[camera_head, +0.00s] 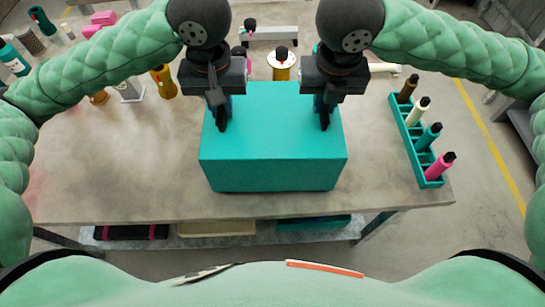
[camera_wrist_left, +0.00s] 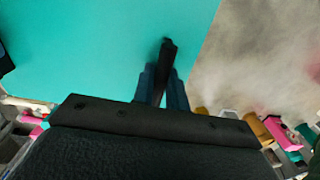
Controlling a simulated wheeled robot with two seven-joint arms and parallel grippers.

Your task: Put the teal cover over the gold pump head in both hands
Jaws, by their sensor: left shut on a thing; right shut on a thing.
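The teal cover (camera_head: 272,158), a large box shape, is in front of me over the middle of the table. My left gripper (camera_head: 222,118) is shut on the cover's left part, and my right gripper (camera_head: 323,118) is shut on its right part. In the left wrist view the left fingers (camera_wrist_left: 167,75) lie against the teal surface (camera_wrist_left: 95,45). Just behind the cover stands a gold piece (camera_head: 281,74) with a white disc and a dark knob on top; its lower part is hidden. I cannot tell whether the cover rests on the table or hangs above it.
A teal rack (camera_head: 418,150) with several dark-tipped cylinders stands right of the cover. A gold part (camera_head: 164,82) and other small parts stand at the back left. A grey bracket (camera_head: 268,34) is at the back. The table's (camera_head: 110,165) front left is clear.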

